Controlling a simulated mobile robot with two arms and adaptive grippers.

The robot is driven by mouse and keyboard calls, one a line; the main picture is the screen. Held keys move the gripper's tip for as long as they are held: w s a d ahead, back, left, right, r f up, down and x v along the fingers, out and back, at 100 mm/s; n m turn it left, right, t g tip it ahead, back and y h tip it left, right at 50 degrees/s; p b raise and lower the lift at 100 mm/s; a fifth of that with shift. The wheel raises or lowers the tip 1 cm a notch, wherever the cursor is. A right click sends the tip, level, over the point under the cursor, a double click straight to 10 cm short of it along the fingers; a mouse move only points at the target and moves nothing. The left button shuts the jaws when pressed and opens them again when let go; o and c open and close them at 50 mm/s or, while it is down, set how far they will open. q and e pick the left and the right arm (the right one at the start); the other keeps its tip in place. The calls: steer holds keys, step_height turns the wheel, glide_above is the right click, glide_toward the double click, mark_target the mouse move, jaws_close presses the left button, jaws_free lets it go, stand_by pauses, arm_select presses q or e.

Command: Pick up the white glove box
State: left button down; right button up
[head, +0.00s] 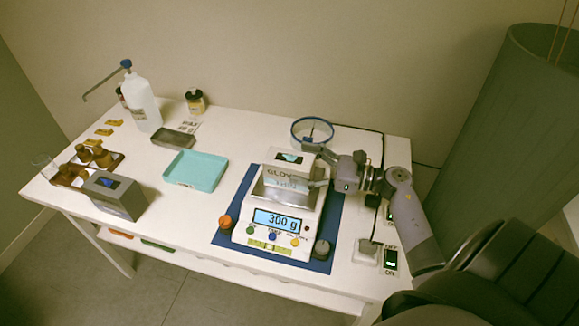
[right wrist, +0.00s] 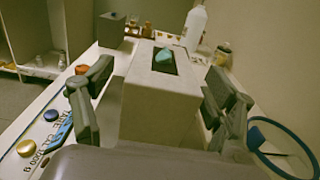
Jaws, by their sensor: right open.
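The white glove box (head: 287,171) stands on the pan of a digital scale (head: 273,237), whose display reads 300 g. It has "GLOV" lettering on its front and a teal glove showing in its top opening. My right gripper (head: 321,169) comes in from the right, with its fingers at the box's right end. In the right wrist view, the box (right wrist: 160,105) stands between the two open fingers of the right gripper (right wrist: 158,110), with a gap visible on its left side. Contact on the right side is hard to tell. My left gripper is out of view.
A blue mat (head: 226,238) lies under the scale. A blue-rimmed round item (head: 312,131) stands behind the box. A teal tray (head: 195,171), a grey box (head: 115,195) and a white bottle (head: 141,103) are to the left. A power switch (head: 390,260) is near the right edge.

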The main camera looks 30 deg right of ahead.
mark_target(289, 161)
steer(key=p+x, duration=0.1)
steer(key=x, duration=0.3)
steer(key=shift+w+d, duration=0.1)
steer(key=shift+f, duration=0.1)
steer(key=shift+c, duration=0.5)
